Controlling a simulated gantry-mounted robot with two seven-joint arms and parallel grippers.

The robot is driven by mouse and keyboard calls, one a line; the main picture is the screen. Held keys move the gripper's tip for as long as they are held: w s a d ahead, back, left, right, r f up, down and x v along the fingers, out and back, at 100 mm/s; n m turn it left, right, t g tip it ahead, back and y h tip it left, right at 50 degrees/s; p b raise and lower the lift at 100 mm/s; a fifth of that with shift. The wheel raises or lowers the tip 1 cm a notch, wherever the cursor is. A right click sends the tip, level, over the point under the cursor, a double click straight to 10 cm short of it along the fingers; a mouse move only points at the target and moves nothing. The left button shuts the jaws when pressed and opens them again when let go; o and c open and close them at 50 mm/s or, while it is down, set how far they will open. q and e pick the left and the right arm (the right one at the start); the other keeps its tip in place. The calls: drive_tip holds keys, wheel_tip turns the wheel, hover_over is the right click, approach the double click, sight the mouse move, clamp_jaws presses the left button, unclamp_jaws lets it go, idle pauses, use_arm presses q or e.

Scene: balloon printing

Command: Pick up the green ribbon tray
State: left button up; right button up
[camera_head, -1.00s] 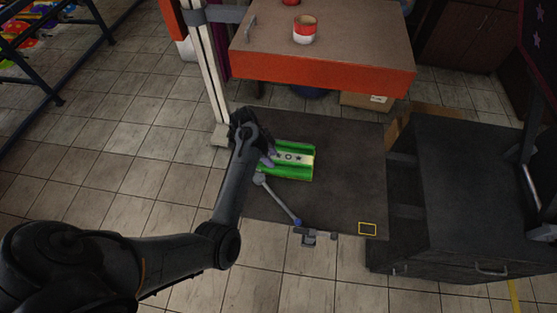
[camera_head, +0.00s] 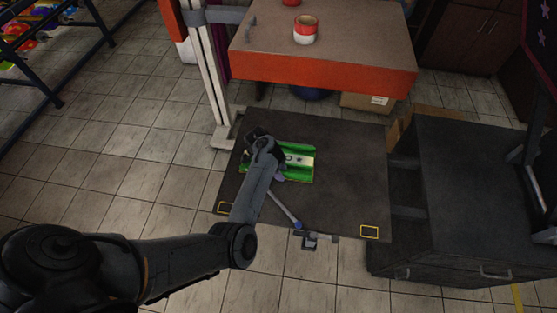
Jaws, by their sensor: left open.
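The green ribbon tray (camera_head: 300,162) lies on the dark low table, with a pale strip with dark marks along its middle. My left gripper (camera_head: 273,168) is over the left part of the tray and hides that end. Its fingers are mostly hidden by my own wrist, and I cannot tell whether they touch the tray. My right gripper is not in view.
The dark table (camera_head: 345,190) has free room right of the tray. A rod with a blue end (camera_head: 285,210) lies in front of the tray. A raised orange-edged table (camera_head: 330,72) with a red and white roll (camera_head: 305,30) stands behind. A dark cabinet (camera_head: 470,190) is at right.

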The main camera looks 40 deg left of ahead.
use_arm(q)
clamp_jaws()
drive_tip(key=shift+r, duration=0.2)
idle(0.4)
